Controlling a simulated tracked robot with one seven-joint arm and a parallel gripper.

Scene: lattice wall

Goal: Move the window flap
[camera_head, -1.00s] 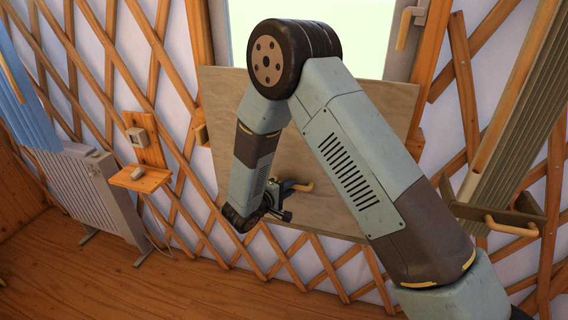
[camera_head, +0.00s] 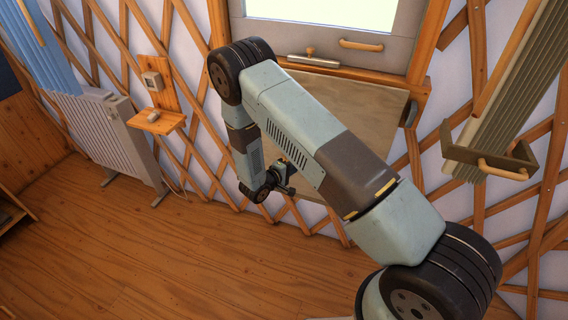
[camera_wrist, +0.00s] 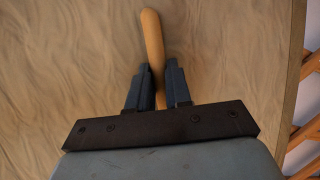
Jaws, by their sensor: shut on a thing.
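The window flap is a pale wood-grained panel (camera_head: 365,110) below the window. Part of it is hidden behind my arm in the head view. Its surface fills most of the wrist view (camera_wrist: 70,60), with its right edge at the far right. A light wooden bar handle (camera_wrist: 151,32) stands on the panel. My gripper (camera_wrist: 161,70) is shut on this handle, one dark finger on each side of it. In the head view my gripper (camera_head: 284,188) is low at the panel, and the handle is hard to make out there.
The window's lower rail (camera_head: 395,52) above the flap carries a latch (camera_head: 313,61) and a wooden handle (camera_head: 361,44). A slatted bundle with a wooden-handled bracket (camera_head: 490,163) is at the right. A radiator (camera_head: 105,130) and small shelf (camera_head: 158,121) are at the left. The floor (camera_head: 150,245) is clear.

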